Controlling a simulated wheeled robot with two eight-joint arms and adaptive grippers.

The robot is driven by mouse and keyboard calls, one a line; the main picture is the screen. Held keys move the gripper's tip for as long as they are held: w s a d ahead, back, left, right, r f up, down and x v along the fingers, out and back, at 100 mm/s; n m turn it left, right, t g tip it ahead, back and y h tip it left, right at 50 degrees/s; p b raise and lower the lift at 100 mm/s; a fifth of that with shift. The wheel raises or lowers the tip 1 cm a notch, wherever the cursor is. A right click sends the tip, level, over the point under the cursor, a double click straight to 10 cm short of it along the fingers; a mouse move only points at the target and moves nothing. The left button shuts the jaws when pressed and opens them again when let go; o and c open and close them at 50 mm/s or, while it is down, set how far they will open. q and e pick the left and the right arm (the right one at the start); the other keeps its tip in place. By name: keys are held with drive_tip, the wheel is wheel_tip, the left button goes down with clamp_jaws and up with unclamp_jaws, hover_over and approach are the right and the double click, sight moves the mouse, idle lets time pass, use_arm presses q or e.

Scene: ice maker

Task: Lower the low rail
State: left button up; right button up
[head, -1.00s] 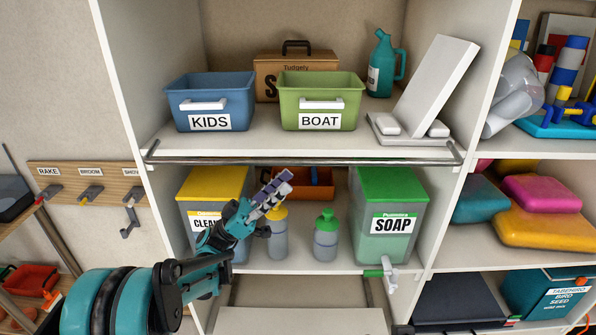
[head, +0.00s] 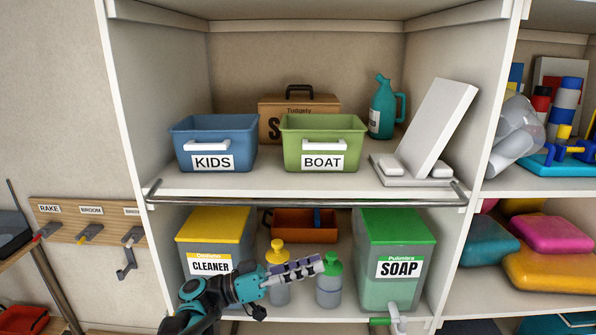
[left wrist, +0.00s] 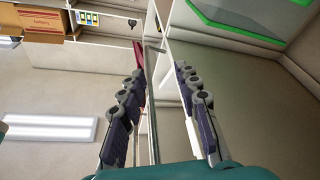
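A metal rail (head: 305,201) runs across the front edge of the middle shelf, bent back at both ends toward the side walls. It is raised at shelf level. My left gripper (head: 322,264) is below the rail, in front of the lower compartment, pointing right. In the head view its fingers overlap each other. In the left wrist view the left gripper (left wrist: 164,75) is open, its two dark fingers well apart. A thin grey bar (left wrist: 153,100), apparently the rail, shows between them; I cannot tell its distance. My right gripper is not in view.
Blue KIDS (head: 214,142) and green BOAT (head: 322,142) bins stand above the rail. Below are the CLEANER bin (head: 212,235), SOAP bin (head: 395,258) and two bottles, partly behind my gripper. A white slanted panel (head: 437,125) stands at right. Hooks (head: 90,230) line the left wall.

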use_arm(q)
drive_tip(key=s+a+f+n+t+y+b, duration=0.1)
drive_tip(key=s+f+n+y, duration=0.3)
drive_tip(key=f, duration=0.4)
drive_tip(key=s+a+f+n+y+b, duration=0.1)
drive_tip(key=s+f+n+y+b, duration=0.15)
drive_tip(key=s+f+y, duration=0.45)
drive_tip(key=s+a+f+n+t+y+b, duration=0.1)
drive_tip(key=s+a+f+n+y, duration=0.1)
drive_tip(key=a, duration=0.6)
drive_tip(key=s+a+f+n+t+y+b, duration=0.1)
drive_tip(key=s+a+f+n+y, duration=0.1)
drive_tip(key=s+a+f+y, duration=0.2)
drive_tip(key=a+f+y, duration=0.3)
drive_tip(key=a+f, duration=0.2)
drive_tip(key=shift+s+t, duration=0.25)
drive_tip(key=shift+t, duration=0.05)
